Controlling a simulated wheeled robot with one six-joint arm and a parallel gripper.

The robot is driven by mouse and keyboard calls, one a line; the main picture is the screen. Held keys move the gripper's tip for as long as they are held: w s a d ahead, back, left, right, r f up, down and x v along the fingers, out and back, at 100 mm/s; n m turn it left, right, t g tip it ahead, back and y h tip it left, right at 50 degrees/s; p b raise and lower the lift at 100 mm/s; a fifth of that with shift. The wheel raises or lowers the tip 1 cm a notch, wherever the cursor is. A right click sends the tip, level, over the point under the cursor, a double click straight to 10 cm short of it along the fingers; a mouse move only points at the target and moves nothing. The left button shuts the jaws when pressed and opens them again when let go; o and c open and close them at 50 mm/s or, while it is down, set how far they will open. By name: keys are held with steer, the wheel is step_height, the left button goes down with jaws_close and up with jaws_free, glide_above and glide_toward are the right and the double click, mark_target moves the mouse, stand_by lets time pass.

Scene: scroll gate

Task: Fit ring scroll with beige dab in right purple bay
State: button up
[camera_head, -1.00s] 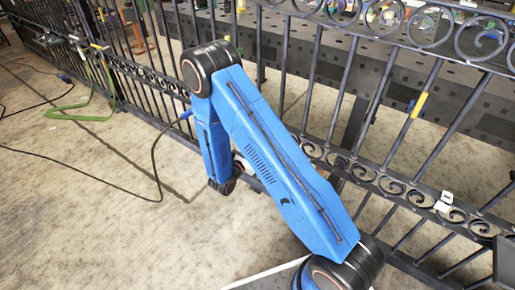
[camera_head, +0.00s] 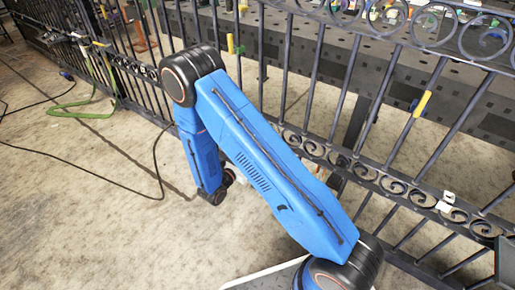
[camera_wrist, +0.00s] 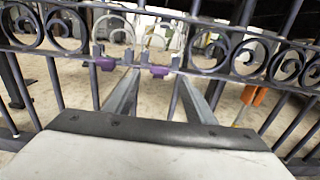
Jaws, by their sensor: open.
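My gripper (camera_wrist: 158,78) is open in the wrist view, its two grey fingers pointing at the dark gate with nothing seen between them. Two purple pieces sit on the gate's scroll band: a left one (camera_wrist: 104,64) and a right one (camera_wrist: 158,70). The right one appears between my fingertips; I cannot tell how far beyond them it is. Pale curved shapes show above both purple pieces, and I cannot tell whether they are in the band or behind it. I cannot make out a ring scroll with a beige dab. My gripper is hidden in the head view.
The gate (camera_head: 330,75) runs across the head view, with a lower scroll band. A yellow marker (camera_head: 422,104) and a white piece (camera_head: 446,201) are on it. A perforated dark table stands behind. A green hose (camera_head: 70,108) and cable lie on the floor at left, where the front is open.

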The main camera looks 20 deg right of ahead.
steer(key=v, duration=1)
steer(key=shift+s+a, duration=0.15)
steer(key=shift+a, duration=0.15)
steer(key=s+d+r+m+g+y, duration=0.1)
steer(key=s+d+r+m+g, duration=0.55)
steer(key=d+r, duration=0.2)
steer(key=s+d+r+m+g+y, duration=0.2)
steer(key=s+d+r+m+g, duration=0.4)
steer(key=r, duration=0.4)
steer(key=s+r+m+t+y, duration=0.6)
steer(key=s+r+m+y, duration=0.5)
steer(key=s+r, duration=0.3)
steer(key=shift+s+m+t+y, duration=0.35)
steer(key=shift+s+m, duration=0.5)
steer(key=shift+s, duration=0.55)
steer(key=shift+d, duration=0.1)
